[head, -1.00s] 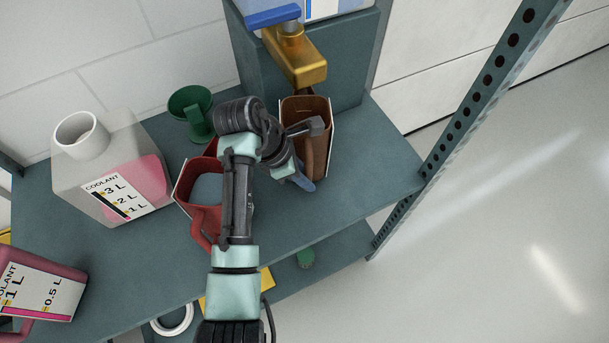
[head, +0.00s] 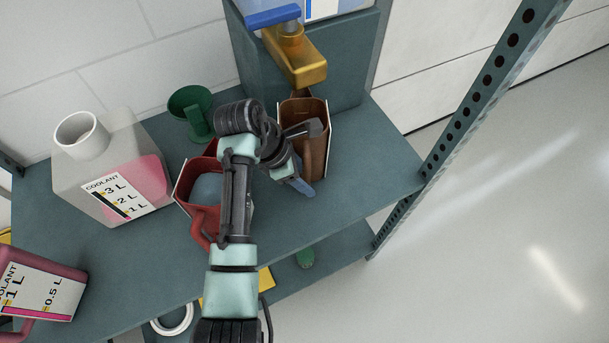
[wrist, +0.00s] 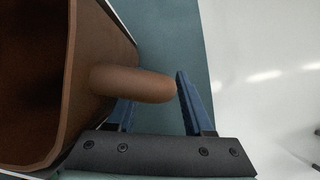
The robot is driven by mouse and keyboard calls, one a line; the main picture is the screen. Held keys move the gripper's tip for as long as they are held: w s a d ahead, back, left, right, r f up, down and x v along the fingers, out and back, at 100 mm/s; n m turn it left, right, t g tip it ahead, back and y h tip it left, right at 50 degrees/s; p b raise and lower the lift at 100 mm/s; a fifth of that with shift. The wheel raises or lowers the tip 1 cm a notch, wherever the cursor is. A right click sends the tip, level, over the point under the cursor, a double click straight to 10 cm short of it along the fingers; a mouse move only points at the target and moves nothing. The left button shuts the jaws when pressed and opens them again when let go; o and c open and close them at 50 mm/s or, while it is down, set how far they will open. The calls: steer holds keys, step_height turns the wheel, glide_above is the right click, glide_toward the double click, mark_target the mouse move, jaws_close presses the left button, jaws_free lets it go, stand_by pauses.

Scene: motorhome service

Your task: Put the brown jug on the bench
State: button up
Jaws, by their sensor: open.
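The brown jug (head: 314,112) stands on the grey-green bench (head: 365,185), below a brass tap (head: 298,58). Its open top faces up, and its inside looks empty in the wrist view (wrist: 35,85). My gripper (wrist: 152,100) is open at the jug's handle (wrist: 135,84). The handle reaches between the two blue fingers, with a gap on the right finger's side. In the head view my arm hides part of the jug's front and most of the gripper; one blue fingertip shows (head: 300,186).
A red jug (head: 203,190) stands close left of the brown jug, partly behind my arm. A green funnel (head: 192,108), a large coolant container (head: 112,170) and a smaller one (head: 45,290) are further left. A perforated post (head: 470,110) rises at the right.

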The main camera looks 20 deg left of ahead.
steer(key=p+v, duration=0.2)
steer(key=v, duration=1)
steer(key=shift+f, duration=0.1)
